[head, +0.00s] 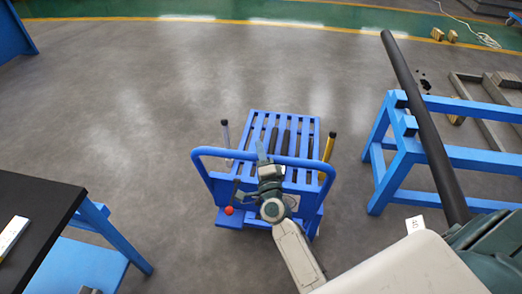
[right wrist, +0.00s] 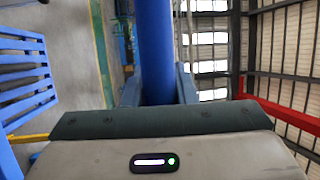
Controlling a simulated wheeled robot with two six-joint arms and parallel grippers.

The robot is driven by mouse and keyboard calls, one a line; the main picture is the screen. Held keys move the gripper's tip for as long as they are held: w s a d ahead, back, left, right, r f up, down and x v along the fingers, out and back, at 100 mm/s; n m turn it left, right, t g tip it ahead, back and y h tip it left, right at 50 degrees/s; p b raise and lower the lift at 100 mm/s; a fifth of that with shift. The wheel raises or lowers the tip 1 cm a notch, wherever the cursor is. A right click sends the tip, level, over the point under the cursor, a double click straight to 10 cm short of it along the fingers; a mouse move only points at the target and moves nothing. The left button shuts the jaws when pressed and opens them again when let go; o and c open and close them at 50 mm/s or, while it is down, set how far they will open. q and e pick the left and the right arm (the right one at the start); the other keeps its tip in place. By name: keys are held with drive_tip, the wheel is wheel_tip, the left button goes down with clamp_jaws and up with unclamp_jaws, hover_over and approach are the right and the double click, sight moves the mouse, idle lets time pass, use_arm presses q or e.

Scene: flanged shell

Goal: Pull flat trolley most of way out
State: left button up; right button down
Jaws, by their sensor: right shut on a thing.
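The blue flat trolley (head: 310,123) stands on the grey floor at the middle of the head view, with a slatted top and dark bars along it. Its blue push handle (head: 215,151) rises at the near side. My right gripper (head: 265,160) is shut on this handle near its middle. In the right wrist view, the blue handle bar (right wrist: 156,45) runs between the two fingers of my right gripper (right wrist: 158,88). My right arm hides part of the trolley's near end. My left gripper is not in view.
A blue stand (head: 400,165) with a long dark pipe (head: 425,120) is close to the trolley's right. A black-topped table (head: 40,210) with blue legs is at the left. A red-knobbed lever (head: 229,210) is at the trolley's near side. Open floor lies left and beyond.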

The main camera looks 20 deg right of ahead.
drive_tip(key=shift+s+a+f, duration=0.1)
drive_tip(key=shift+s+a, duration=0.1)
drive_tip(key=shift+s, duration=0.05)
drive_tip(key=c, duration=1.2)
unclamp_jaws()
drive_tip(key=shift+o, duration=0.2)
drive_tip(key=shift+s+a+f, duration=0.1)
drive_tip(key=shift+s+f, duration=0.05)
drive_tip(key=shift+s, duration=0.3)
drive_tip(key=b+v, duration=0.5)
drive_tip(key=v, duration=0.4)
drive_tip(key=shift+s+b, duration=0.3)
drive_tip(key=shift+s, duration=0.1)
